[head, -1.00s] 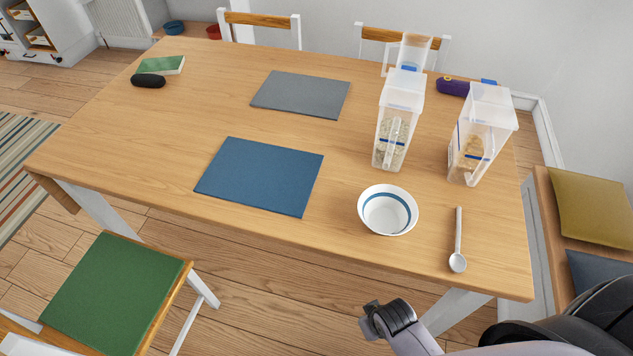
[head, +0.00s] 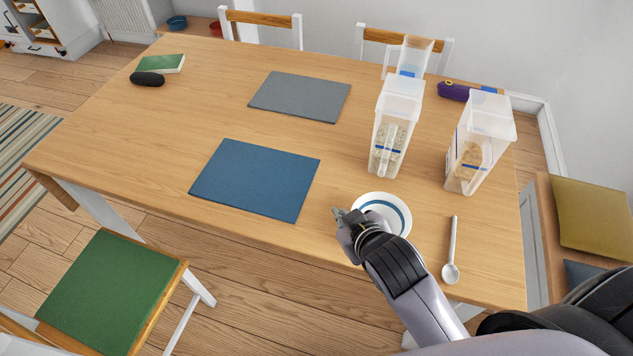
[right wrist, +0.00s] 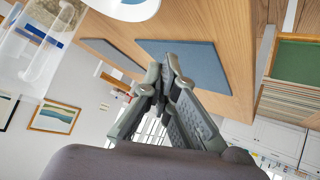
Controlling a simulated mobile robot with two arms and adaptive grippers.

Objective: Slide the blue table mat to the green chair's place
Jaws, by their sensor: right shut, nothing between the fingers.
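The blue table mat (head: 256,179) lies flat on the wooden table, left of the bowl and close to the near edge. It also shows in the right wrist view (right wrist: 190,63), beyond the fingertips. The green chair (head: 108,290) stands at the near left, outside the table's near edge. My right gripper (head: 340,216) is shut and empty, over the table's near edge, right of the mat and apart from it. It partly covers the bowl in the head view. In the right wrist view its fingers (right wrist: 168,68) come together. My left gripper is in neither view.
A white bowl (head: 385,208) stands beside my right gripper, with a white spoon (head: 452,250) to its right. Clear containers (head: 396,125) stand behind it. A grey mat (head: 300,96) lies farther back. The table left of the blue mat is clear.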

